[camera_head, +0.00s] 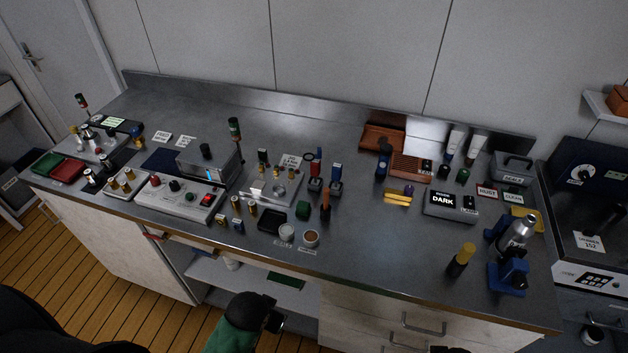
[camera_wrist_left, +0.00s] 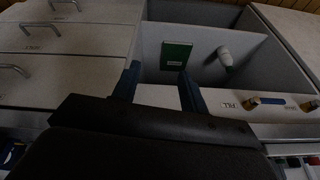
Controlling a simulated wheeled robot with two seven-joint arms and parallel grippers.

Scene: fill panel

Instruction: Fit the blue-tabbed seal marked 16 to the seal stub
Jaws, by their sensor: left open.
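The seal stub cannot be told for certain. Two brass fittings, one (camera_wrist_left: 255,103) beside a FILL label and one (camera_wrist_left: 308,105) farther right, sit on a panel in the left wrist view. My left gripper (camera_wrist_left: 157,84) is open and empty, facing the open cabinet. It shows in the head view (camera_head: 272,316), low before the bench front, apart from the blue-topped pieces.
The bench top (camera_head: 390,255) is crowded at left and centre, with bare metal at front right. A control box (camera_head: 180,196) and a blue stand (camera_head: 508,272) stand on it. Below are an open shelf (camera_head: 220,272) and drawers (camera_head: 420,330). A green book (camera_wrist_left: 176,56) lies in the cabinet.

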